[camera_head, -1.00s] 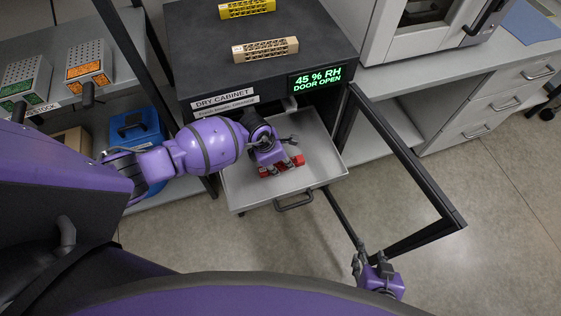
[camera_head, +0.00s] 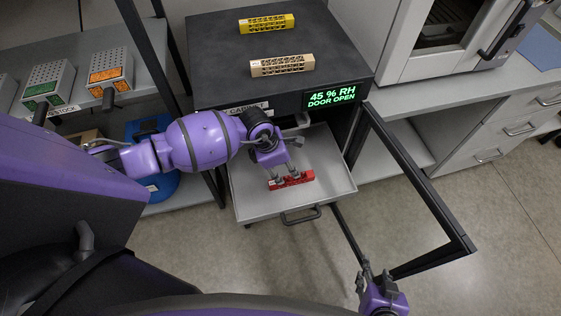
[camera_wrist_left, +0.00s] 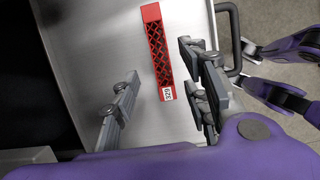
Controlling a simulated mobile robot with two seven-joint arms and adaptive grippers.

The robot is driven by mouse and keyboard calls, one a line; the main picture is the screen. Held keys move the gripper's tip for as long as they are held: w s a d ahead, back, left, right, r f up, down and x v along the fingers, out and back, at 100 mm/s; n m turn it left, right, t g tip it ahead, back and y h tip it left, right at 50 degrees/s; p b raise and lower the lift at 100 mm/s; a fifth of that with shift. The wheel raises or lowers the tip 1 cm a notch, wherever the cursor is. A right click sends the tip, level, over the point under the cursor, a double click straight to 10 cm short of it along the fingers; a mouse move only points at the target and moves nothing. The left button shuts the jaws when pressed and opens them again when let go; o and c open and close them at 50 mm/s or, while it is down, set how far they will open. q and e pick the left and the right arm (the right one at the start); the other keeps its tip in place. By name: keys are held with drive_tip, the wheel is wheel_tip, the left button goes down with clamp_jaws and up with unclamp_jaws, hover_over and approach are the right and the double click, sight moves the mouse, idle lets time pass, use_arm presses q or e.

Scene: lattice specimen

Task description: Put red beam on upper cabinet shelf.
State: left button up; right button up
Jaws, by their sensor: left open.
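The red beam (camera_head: 298,180), a lattice bar with a small white label, lies on the pulled-out grey tray (camera_head: 332,187) of the dry cabinet (camera_head: 275,100). It also shows in the left wrist view (camera_wrist_left: 157,45). My left gripper (camera_head: 285,176) is at the beam with its fingers apart; in the wrist view the beam shows between the spread fingers, with gaps on both sides. The cabinet door (camera_head: 455,225) stands open. The cabinet's inner shelves are hidden under its top. My right gripper (camera_head: 376,277) is near the door's lower end; its jaw state is unclear.
A yellow beam (camera_head: 266,23) and a tan beam (camera_head: 281,65) lie on the cabinet top. The open door frame bounds the room to the right.

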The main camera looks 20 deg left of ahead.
use_arm(q)
drive_tip(key=s+d+r+n+h, duration=0.2)
drive_tip(key=s+d+r+h, duration=0.15)
drive_tip(key=d, duration=0.35)
drive_tip(key=s+d+r+n+h, duration=0.3)
drive_tip(key=s+d+h, duration=0.1)
drive_tip(key=s+d, duration=0.15)
drive_tip(key=w+d+r+n+t+h, duration=0.1)
drive_tip(key=d+r+n+t+h, duration=0.35)
drive_tip(key=r+n, duration=0.3)
drive_tip(key=w+a+f+n+t+y, duration=0.25)
drive_tip(key=a+n+t+y, duration=0.8)
drive_tip(key=n, duration=0.95)
drive_tip(key=s+a+f+n+g+y, duration=0.2)
drive_tip(key=s+a+f+n+g, duration=0.2)
drive_tip(key=s+f+n, duration=0.3)
drive_tip(key=s+a+f+n+g+y, duration=0.2)
drive_tip(key=s+a+f+n+g, duration=0.2)
drive_tip(key=s+a+f+n, duration=0.3)
drive_tip(key=shift+s+f, duration=0.35)
drive_tip(key=shift+s, duration=0.85)
